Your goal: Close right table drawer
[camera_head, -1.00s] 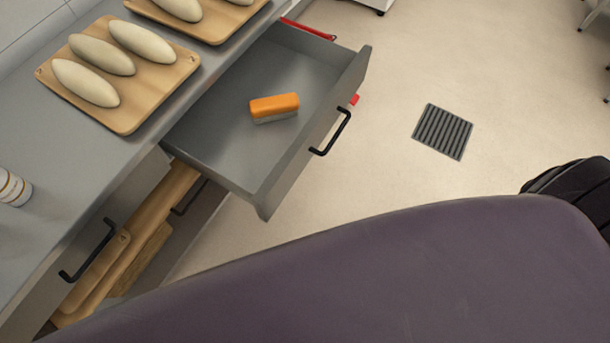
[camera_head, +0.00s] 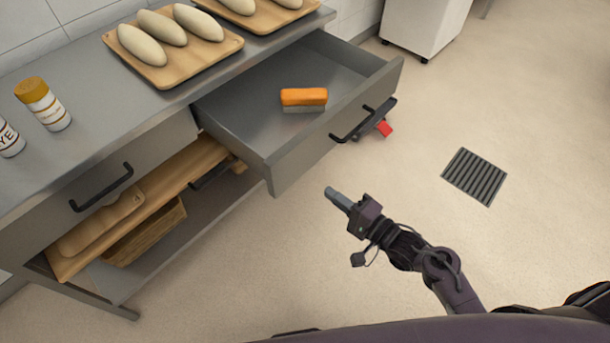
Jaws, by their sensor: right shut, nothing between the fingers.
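The right table drawer (camera_head: 268,145) is pulled well out from the grey metal table. Its black bar handle (camera_head: 362,119) is on its front panel. An orange and grey block, like a brush or sponge (camera_head: 304,98), lies inside the drawer. My right gripper (camera_head: 338,198) is in front of the drawer, below and apart from the handle. It is shut and empty, pointing up and left toward the drawer front. My left gripper is not in view.
The tabletop (camera_head: 150,105) carries a wooden board (camera_head: 177,73) with loaves and jars (camera_head: 43,104). The left drawer (camera_head: 110,175) is shut above a shelf with wooden items. A red-ended object (camera_head: 384,129) shows beyond the handle. A floor grate (camera_head: 475,176) lies right; the floor in front is clear.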

